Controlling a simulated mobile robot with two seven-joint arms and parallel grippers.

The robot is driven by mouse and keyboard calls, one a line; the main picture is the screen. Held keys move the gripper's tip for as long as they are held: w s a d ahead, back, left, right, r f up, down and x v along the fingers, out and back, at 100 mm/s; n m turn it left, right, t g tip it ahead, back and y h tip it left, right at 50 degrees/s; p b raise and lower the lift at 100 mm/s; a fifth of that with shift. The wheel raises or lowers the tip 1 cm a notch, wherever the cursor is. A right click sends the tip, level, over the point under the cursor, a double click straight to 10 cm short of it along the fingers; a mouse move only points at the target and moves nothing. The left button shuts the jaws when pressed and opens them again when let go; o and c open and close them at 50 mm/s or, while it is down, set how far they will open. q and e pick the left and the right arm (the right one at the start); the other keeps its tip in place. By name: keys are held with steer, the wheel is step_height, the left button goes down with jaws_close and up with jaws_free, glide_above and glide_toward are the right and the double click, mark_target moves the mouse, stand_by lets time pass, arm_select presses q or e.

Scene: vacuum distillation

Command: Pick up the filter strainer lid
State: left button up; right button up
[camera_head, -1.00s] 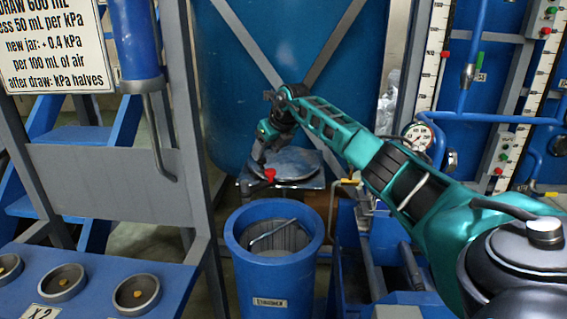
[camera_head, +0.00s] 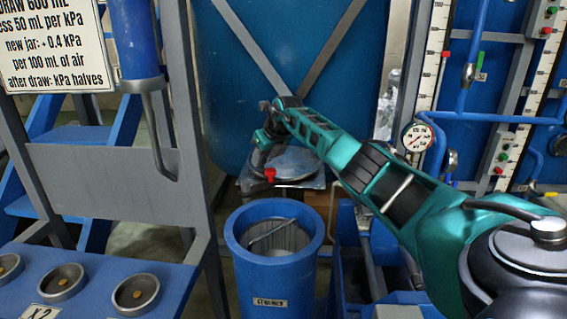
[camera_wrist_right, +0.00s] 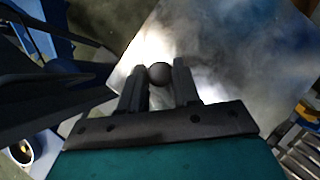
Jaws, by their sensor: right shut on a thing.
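The filter strainer lid (camera_head: 292,163) shows as a grey round disc on a small metal stand in front of the big blue tank. My right gripper (camera_head: 259,155) is over the disc's left side in the head view. In the right wrist view, a dark round knob (camera_wrist_right: 159,73) sits between the two fingers of my right gripper (camera_wrist_right: 160,80), which is shut on it. I cannot tell from the pictures whether the lid is clear of its stand. The blue strainer (camera_head: 247,275) stands open in front, with a grey basket and its handle inside. My left gripper is out of view.
A red valve handle (camera_head: 269,175) is close to the stand's front edge. A grey-framed rack (camera_head: 105,170) with a sign stands at the left. Blue pipes and a pressure gauge (camera_head: 417,137) are at the right. The blue tank (camera_head: 270,60) rises behind.

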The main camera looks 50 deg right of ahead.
jaws_close()
steer(key=shift+r, duration=0.2)
